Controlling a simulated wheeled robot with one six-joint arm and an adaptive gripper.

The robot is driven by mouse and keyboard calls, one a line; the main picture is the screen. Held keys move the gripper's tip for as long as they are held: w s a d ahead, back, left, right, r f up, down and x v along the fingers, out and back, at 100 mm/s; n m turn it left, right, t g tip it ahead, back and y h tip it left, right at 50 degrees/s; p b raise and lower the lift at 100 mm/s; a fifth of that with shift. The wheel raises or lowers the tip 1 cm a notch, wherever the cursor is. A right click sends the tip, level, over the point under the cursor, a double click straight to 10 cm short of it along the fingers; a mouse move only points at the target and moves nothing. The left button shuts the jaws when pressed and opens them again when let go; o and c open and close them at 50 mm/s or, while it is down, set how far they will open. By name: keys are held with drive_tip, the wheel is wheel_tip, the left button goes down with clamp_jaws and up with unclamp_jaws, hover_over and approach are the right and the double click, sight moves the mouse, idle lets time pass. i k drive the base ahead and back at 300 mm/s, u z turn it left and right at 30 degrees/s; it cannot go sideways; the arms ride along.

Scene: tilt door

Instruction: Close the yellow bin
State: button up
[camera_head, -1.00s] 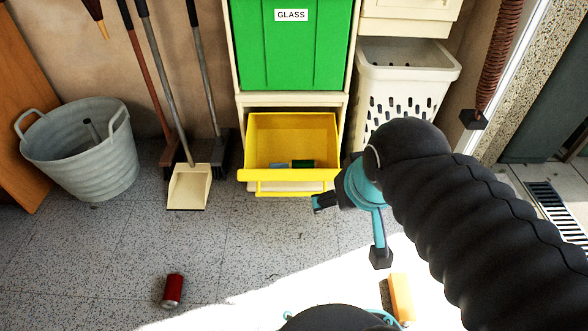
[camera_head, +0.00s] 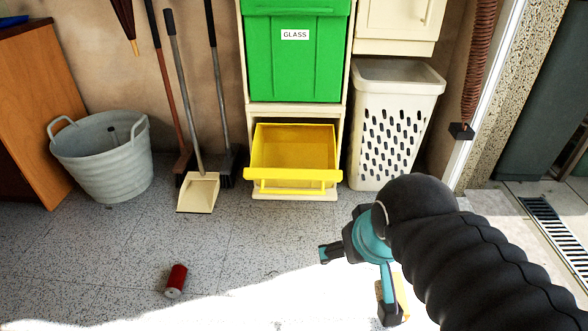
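The yellow bin (camera_head: 293,148) is a tilt-out bin at the bottom of a cream cabinet, under the green bin. It is tilted open, with its front edge and handle bar (camera_head: 292,189) leaning out toward me. Its visible inner back looks bare; the bottom is hidden behind the front edge. My gripper (camera_head: 352,285) is in front of the bin and to its right, apart from it. Its two teal fingers with dark tips are spread wide and hold nothing.
A green bin (camera_head: 296,68) labelled GLASS sits above. A white laundry basket (camera_head: 392,125) stands to the right. A dustpan (camera_head: 199,192), brooms and a grey tub (camera_head: 102,160) stand left. A red can (camera_head: 176,281) lies on the floor. An orange block (camera_head: 402,295) is partly hidden behind my gripper.

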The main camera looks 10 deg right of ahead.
sight(294, 158)
drive_tip(key=k, duration=1)
drive_tip(key=z, duration=0.9)
drive_tip(key=i, duration=0.7)
drive_tip(key=u, duration=0.65)
drive_tip(key=i, duration=0.6)
drive_tip(key=u, duration=0.6)
